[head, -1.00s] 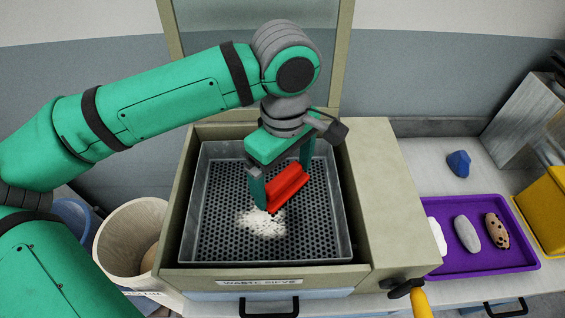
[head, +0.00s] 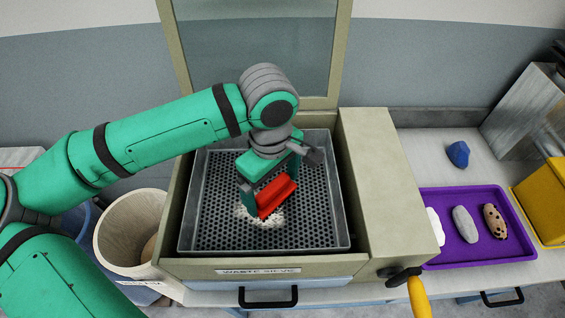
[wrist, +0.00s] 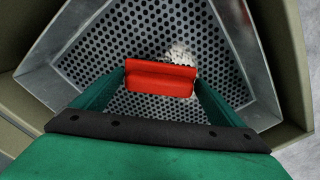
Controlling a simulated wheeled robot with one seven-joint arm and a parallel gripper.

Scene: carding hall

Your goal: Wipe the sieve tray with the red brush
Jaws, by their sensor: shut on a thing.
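The sieve tray (head: 320,225) is a grey metal tray with a perforated floor, set in a beige box labelled "WASTE SIEVE". My gripper (head: 269,197) is inside the tray, shut on the red brush (head: 277,196). The brush also shows between the two fingers in the wrist view (wrist: 160,78). A patch of white fluff (head: 262,221) lies on the tray floor beside and partly behind the brush; it shows just past the brush in the wrist view (wrist: 181,53). I cannot tell whether the brush's underside touches the floor.
A purple tray (head: 468,251) with several oval lumps stands at the right, a blue lump (head: 457,154) behind it. A yellow bin (head: 545,203) is at the far right. A crank with a yellow handle (head: 418,295) sticks out front right. A cream bin (head: 125,240) stands left.

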